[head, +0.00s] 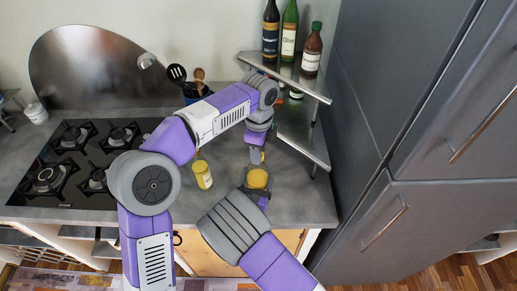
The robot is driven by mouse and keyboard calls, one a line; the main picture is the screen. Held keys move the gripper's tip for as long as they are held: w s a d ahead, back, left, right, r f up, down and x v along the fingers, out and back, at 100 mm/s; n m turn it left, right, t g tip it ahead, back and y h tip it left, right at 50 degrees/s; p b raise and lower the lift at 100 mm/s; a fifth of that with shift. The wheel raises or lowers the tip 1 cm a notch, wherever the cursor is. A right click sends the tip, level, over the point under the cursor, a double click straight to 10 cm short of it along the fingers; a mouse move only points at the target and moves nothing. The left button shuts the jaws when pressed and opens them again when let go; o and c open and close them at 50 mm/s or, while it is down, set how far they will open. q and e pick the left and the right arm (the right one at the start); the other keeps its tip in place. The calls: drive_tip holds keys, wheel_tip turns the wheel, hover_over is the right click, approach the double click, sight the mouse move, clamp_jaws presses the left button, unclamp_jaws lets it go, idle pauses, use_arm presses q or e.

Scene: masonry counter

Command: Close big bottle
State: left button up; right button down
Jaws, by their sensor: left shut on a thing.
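A big bottle or jar with a round yellow top (257,179) stands near the counter's front edge, right of centre; its lower part is hidden. My left gripper (257,152) points down just behind it, shut on a small yellow piece (262,157) that looks like a cap. The piece is mostly hidden by the fingers. The cap appears apart from the bottle. My right arm comes from the lower right. Part of its gripper (261,198) shows close around the bottle; its jaws are too hidden to tell whether they grip it.
A smaller yellow jar with a label (202,174) stands left of the bottle. A corner shelf (305,142) with bottles (289,34) is behind right. A gas hob (75,160) lies left, and a tall grey cabinet (400,130) bounds the right. A utensil holder (192,99) stands behind.

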use_arm(q)
drive_tip(key=m, duration=1.1)
drive_tip(key=shift+s+a+m, duration=0.1)
drive_tip(key=shift+m, duration=0.3)
drive_tip(key=m, duration=0.5)
drive_tip(key=shift+a+m, duration=0.1)
drive_tip(key=shift+m, duration=0.2)
drive_tip(key=m, duration=0.4)
drive_tip(key=o, duration=1)
drive_tip(key=shift+r, duration=2.2)
